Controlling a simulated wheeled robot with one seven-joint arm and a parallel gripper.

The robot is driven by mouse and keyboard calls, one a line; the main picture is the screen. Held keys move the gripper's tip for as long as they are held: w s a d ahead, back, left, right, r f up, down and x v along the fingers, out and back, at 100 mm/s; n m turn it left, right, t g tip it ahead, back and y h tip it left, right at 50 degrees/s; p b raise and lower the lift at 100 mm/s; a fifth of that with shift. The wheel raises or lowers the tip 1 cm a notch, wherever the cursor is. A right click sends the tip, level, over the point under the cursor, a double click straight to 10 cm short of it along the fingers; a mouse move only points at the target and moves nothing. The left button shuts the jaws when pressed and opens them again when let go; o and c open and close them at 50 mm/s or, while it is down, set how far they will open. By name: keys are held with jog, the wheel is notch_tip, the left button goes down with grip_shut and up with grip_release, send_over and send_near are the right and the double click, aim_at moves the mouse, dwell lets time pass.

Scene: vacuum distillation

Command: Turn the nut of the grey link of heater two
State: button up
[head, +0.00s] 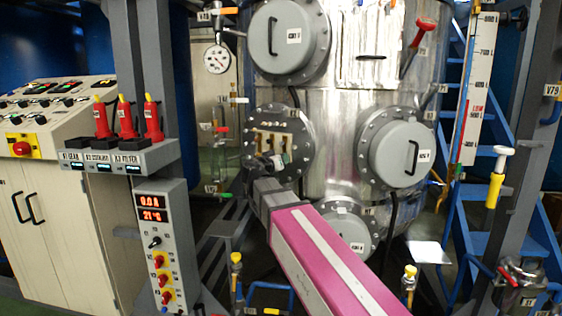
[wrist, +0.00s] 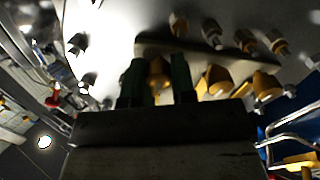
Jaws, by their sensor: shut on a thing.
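The round heater flange (head: 305,148) with light-coloured link bars and small studs is on the front of the steel vessel. My gripper (head: 268,164) is at its lower left part, with my arm reaching up to it from below. In the wrist view my gripper (wrist: 157,76) has its two dark green fingers on either side of a brass nut (wrist: 157,70) and is shut on it. Just beyond the nut runs a dark greyish link bar (wrist: 190,46), partly in shadow. The fingers hide the nut's sides. I cannot read which heater this is.
More brass nuts (wrist: 265,85) and studs stand close to the right of the fingers. In the head view, grey covers with handles (head: 405,155) stick out at right and above. A control box (head: 162,245) on a post stands at left.

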jog(key=o, duration=0.9)
jog(key=v, duration=1)
jog(key=shift+s+a, duration=0.25)
jog(key=shift+s, duration=0.1)
